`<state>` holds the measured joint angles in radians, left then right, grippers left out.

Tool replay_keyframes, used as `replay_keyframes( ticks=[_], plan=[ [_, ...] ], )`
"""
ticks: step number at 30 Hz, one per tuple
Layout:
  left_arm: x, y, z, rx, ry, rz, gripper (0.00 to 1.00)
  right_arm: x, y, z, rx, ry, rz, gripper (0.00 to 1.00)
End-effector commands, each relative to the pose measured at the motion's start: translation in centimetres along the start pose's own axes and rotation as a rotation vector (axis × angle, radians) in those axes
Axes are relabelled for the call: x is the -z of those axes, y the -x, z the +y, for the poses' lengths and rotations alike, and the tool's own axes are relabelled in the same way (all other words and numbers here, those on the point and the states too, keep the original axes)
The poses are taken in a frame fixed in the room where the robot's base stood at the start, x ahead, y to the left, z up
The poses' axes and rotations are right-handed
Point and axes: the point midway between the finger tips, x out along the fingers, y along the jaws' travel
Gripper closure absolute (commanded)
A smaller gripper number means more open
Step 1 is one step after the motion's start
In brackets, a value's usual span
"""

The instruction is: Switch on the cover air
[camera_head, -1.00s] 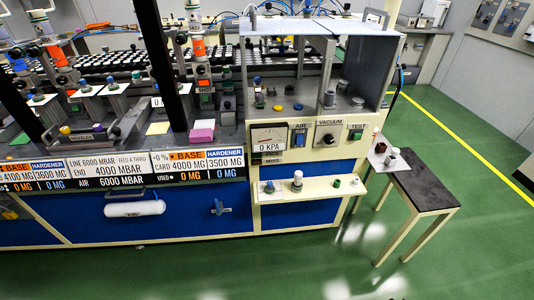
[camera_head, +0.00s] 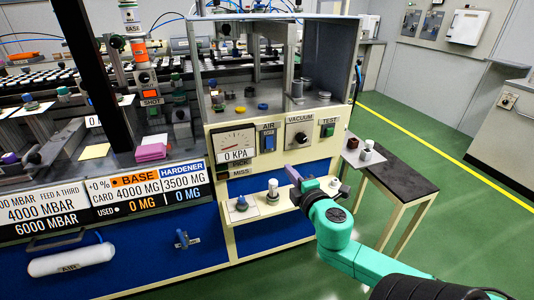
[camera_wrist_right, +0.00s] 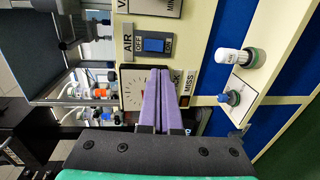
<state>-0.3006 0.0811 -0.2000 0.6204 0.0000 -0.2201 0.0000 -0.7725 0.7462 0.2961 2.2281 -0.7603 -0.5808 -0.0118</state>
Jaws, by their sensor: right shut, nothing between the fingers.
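The AIR switch is a blue rocker (camera_head: 268,142) on the cream panel below the glass-sided cabinet, between the 0 KPA gauge (camera_head: 236,144) and the VACUUM knob (camera_head: 300,138). In the right wrist view the blue rocker (camera_wrist_right: 154,45) lies above the fingertips, with OFF and ON lettering beside it. My right gripper (camera_head: 292,174) is in front of the panel, below and right of the switch, apart from it. Its purple fingers (camera_wrist_right: 158,72) are shut and empty. My left gripper is not in view.
A cream shelf (camera_head: 262,210) with a white-capped part (camera_head: 272,188) juts out below the panel. The green TEST button (camera_head: 328,130) is right of the knob. A dark side table (camera_head: 398,178) stands at the right. Green floor beyond it is clear.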

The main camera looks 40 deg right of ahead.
Motion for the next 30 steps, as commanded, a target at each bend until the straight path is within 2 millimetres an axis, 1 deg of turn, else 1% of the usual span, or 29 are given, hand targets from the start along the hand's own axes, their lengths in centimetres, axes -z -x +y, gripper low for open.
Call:
replay_keyframes(
  ticks=[2, 5, 8, 15, 21, 25, 30],
  plan=[
    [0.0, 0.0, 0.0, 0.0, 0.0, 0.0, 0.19, 0.0, -0.1, 0.0, 0.0, -0.001, 0.0, 1.0],
    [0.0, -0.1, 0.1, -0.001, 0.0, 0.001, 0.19, 0.0, -0.9, 0.0, -0.001, -0.001, 0.001, 1.0],
    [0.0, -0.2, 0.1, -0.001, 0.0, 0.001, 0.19, 0.0, -2.5, 0.1, -0.002, 0.002, 0.001, 1.0],
    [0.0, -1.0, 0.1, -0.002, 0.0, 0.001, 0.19, -0.1, -7.8, 0.1, -0.005, 0.002, -0.001, 1.0],
    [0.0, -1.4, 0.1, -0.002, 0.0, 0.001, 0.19, -0.1, -11.2, 0.0, -0.003, -0.003, -0.003, 1.0],
    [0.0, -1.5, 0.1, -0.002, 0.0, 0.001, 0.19, -0.2, -12.9, 0.0, -0.001, -0.005, -0.005, 1.0],
    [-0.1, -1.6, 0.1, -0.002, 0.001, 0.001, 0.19, -0.1, -14.0, -0.1, 0.001, -0.003, -0.003, 1.0]
  ],
)
